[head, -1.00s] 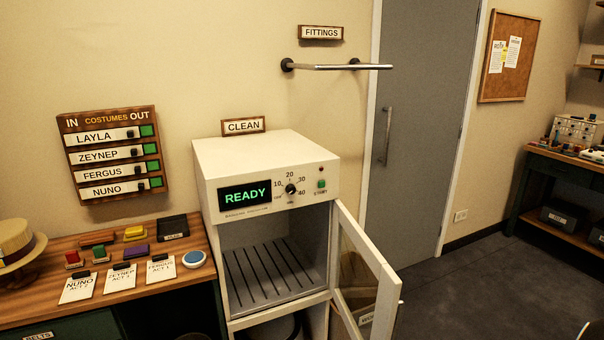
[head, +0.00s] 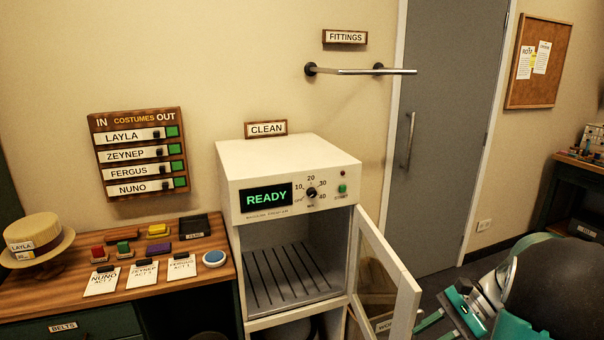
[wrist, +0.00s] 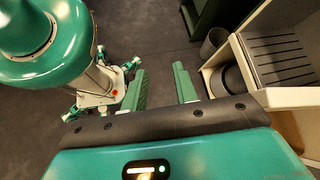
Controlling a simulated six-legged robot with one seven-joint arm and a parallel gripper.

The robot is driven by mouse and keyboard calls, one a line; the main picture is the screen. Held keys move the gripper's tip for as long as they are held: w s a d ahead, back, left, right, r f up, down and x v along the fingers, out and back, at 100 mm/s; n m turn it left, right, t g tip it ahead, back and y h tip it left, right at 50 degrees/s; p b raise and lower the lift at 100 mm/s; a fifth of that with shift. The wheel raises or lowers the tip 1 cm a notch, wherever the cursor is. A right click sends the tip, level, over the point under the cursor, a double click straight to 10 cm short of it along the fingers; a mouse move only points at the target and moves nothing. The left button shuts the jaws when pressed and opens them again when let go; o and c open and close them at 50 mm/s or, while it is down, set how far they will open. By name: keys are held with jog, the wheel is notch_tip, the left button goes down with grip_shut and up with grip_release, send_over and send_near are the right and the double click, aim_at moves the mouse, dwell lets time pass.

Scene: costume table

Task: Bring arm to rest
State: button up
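My gripper (wrist: 161,84) shows in the wrist view with its two green fingers apart and nothing between them. Dark floor lies below the fingers. In the head view my gripper (head: 441,324) and dark arm are at the lower right, in front of the grey door and to the right of the cabinet's open glass door (head: 384,270). The white cabinet (head: 290,160) reads READY, and its slatted shelf (head: 290,278) is empty. The slatted shelf also shows at the right of the wrist view (wrist: 282,62).
A wooden table (head: 195,255) at left holds a straw hat (head: 36,236), cards, coloured blocks and a blue-topped disc (head: 214,257). A metal rail (head: 375,71) juts from the wall. A dark bin (wrist: 228,82) sits under the cabinet.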

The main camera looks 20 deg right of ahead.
jog(key=s+a+r+n+t+h, duration=0.1)
jog(key=s+a+r+n+h, duration=0.1)
jog(key=a+n, duration=0.3)
jog(key=s+a+r+n+t+h, duration=0.1)
jog(key=a+r+n+h, duration=0.3)
jog(key=a, duration=0.7)
jog(key=s+a+r+n+t+h, duration=0.1)
jog(key=s+a+r+n+h, duration=0.3)
jog(key=a+n, duration=0.3)
jog(key=shift+a+n, duration=0.4)
jog(key=shift+a, duration=0.55)
jog(key=shift+d, duration=0.1)
